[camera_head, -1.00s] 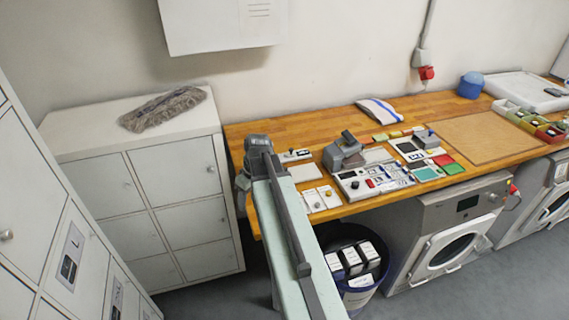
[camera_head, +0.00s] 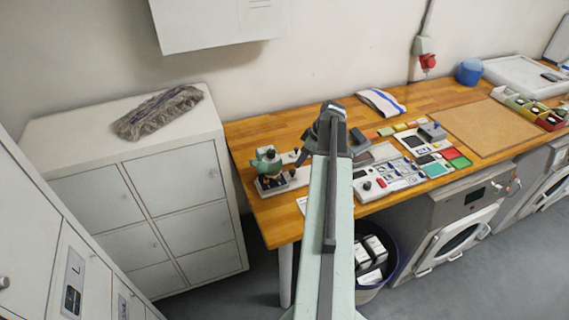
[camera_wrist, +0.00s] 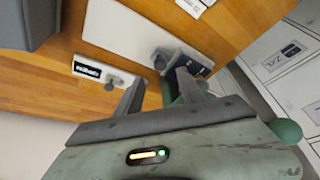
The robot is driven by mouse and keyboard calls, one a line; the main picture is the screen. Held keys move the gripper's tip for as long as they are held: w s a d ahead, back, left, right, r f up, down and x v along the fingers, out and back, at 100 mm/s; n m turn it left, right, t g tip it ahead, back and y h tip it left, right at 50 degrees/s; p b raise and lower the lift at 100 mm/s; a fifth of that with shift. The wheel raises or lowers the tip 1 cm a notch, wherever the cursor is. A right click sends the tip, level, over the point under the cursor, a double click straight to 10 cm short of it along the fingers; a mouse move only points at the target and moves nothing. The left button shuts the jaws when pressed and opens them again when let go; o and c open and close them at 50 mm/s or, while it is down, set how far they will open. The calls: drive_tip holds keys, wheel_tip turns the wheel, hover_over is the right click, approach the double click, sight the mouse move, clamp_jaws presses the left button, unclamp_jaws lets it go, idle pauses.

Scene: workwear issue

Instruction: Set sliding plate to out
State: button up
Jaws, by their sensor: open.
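A small labelled fixture with a grey knob (camera_wrist: 112,84) sits close beside the left finger. A control panel (camera_head: 388,178) and a grey block stand to the right on the bench (camera_head: 262,217). White lockers (camera_head: 185,190) stand left. A bin (camera_head: 368,288) is below.

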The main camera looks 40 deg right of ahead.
sight(293, 170)
drive_tip(key=b+x, duration=0.6)
drive_tip(key=x, duration=0.1)
drive_tip(key=shift+b, duration=0.35)
drive_tip(key=shift+w+a+f+b, duration=0.1)
drive_tip(key=shift+w+f+b, duration=0.15)
drive_tip(key=shift+f+b, duration=0.2)
drive_tip(key=shift+r, duration=0.15)
clamp_jaws()
idle(0.5)
